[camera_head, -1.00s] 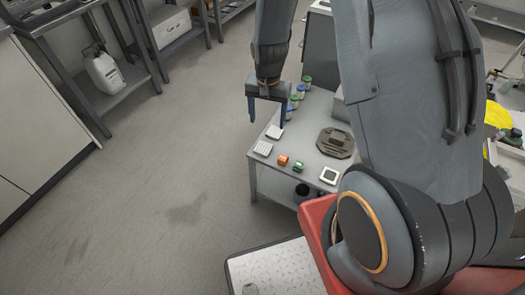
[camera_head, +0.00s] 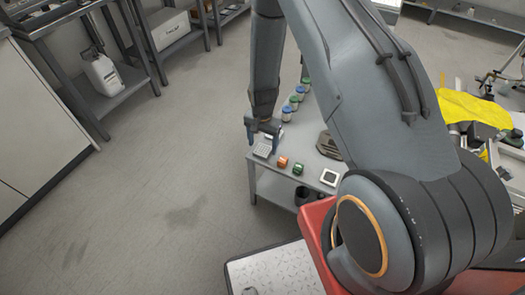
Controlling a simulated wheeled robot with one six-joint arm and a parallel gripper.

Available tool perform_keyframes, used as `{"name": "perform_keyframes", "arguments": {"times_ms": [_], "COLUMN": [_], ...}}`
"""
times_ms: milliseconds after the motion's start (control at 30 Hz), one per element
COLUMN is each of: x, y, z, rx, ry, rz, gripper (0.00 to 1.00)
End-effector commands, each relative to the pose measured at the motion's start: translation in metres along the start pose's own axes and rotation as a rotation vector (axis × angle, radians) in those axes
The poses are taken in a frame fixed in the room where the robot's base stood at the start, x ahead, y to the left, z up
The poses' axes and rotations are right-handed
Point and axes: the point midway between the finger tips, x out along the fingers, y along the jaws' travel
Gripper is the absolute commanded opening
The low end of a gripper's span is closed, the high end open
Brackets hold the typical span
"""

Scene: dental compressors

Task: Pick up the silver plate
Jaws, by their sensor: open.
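A small silver-white ribbed plate (camera_head: 263,151) lies near the left front corner of the grey table (camera_head: 292,181). I take it to be the silver plate. My gripper (camera_head: 263,143) points down with its fingers apart, one on each side of the plate's far part in the picture. I cannot tell whether the fingers touch the plate or how high they are above it. My gripper hides the table just behind the plate.
An orange part (camera_head: 283,162), a green part (camera_head: 298,168) and a white-framed dark square (camera_head: 329,177) lie along the table's front. My arm partly covers a brown block (camera_head: 327,146).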

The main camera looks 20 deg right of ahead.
Motion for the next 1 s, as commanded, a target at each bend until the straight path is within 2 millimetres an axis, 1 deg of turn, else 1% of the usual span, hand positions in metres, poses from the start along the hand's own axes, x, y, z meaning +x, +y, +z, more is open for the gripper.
{"name": "perform_keyframes", "arguments": {"times_ms": [33,133,400,433,467,700,1000], "x": [0.006,0.014,0.018,0.018,0.017,0.017,0.015], "y": [0.001,0.0,0.0,0.0,0.0,0.0,0.0], "z": [0.0,0.0,-0.001,-0.001,-0.001,-0.001,-0.001], "rx": [0.0,0.0,0.0,0.0,0.0,0.0,0.0], "ry": [-0.001,0.0,0.001,0.001,0.001,0.0,0.001], "rz": [0.001,0.0,-0.001,-0.001,-0.001,-0.001,-0.001], "gripper": [0.7,0.7,0.7,0.69,0.64,0.23,0.22]}}
